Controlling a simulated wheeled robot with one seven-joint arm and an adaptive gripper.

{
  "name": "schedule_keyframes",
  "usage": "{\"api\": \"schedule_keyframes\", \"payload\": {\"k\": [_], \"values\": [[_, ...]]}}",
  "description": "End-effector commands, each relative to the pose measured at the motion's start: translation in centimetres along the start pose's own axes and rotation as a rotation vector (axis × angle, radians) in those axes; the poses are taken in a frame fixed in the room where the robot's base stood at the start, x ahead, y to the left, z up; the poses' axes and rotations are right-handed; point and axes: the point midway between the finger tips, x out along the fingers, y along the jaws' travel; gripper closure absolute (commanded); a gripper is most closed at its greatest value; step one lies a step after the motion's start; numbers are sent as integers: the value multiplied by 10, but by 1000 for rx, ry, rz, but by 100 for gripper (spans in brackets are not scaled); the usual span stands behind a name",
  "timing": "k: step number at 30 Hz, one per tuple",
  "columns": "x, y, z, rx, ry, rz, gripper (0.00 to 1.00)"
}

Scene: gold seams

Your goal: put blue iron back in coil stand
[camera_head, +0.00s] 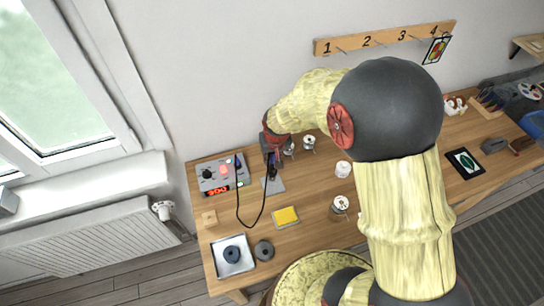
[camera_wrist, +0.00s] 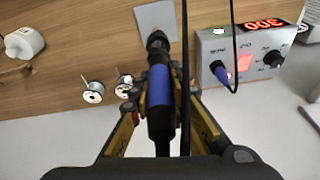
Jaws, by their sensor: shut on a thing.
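The blue iron (camera_wrist: 160,88) is between the fingers of my gripper (camera_wrist: 160,98) in the wrist view, which is shut on its blue handle. Its dark front end points toward a grey plate (camera_wrist: 157,17) on the table. The plate also shows in the head view (camera_head: 273,186), just below my gripper (camera_head: 272,152). I cannot make out the coil of the stand apart from the dark front of the iron, nor whether the iron touches it. A black cord (camera_head: 238,207) runs from the station in a loop across the table.
The grey station (camera_head: 209,174), with a lit red display, stands left of the plate. A yellow sponge (camera_head: 286,216) lies in front. Small spools (camera_wrist: 93,92) stand close to my gripper, and a white spool (camera_head: 343,169) farther right. A tray (camera_head: 232,268) lies at the front left.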

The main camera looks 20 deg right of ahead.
Motion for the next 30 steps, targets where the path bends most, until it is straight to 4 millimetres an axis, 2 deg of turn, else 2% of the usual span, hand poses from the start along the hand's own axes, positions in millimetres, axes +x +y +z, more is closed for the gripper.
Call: {"api": "schedule_keyframes", "payload": {"k": [11,30], "values": [[1,0,0,0,1,0,100],[15,0,4,0,0,0,100]]}}
